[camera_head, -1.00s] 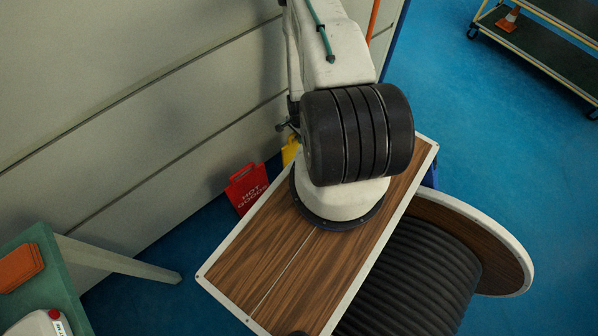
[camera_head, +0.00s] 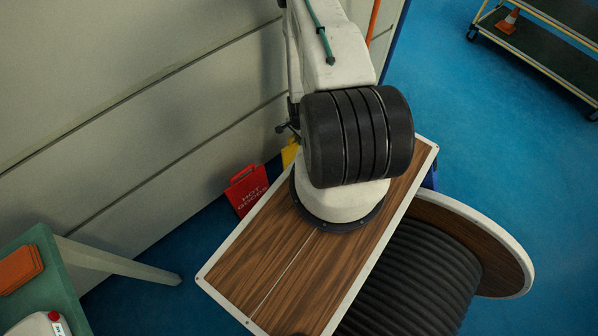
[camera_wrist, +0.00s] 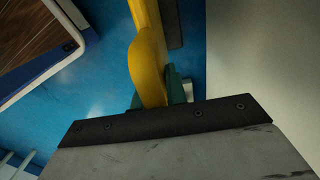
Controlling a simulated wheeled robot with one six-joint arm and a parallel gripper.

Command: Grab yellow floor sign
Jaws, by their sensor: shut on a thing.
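The yellow floor sign (camera_head: 290,153) shows as a small strip in the head view, between the wall and my arm, mostly hidden behind the arm. In the wrist view the yellow sign (camera_wrist: 150,60) is close up, seen nearly edge-on, running up from my gripper. My gripper (camera_wrist: 160,90) has green fingers, one on each side of the sign's near end, shut on it. The gripper is hidden in the head view.
A red "HOT GOODS" sign (camera_head: 247,190) stands by the wall (camera_head: 130,110), left of the yellow one. A green table (camera_head: 45,270) is at lower left. A trolley (camera_head: 540,45) with a small orange cone (camera_head: 508,22) stands at upper right. Blue floor (camera_head: 470,130) between is clear.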

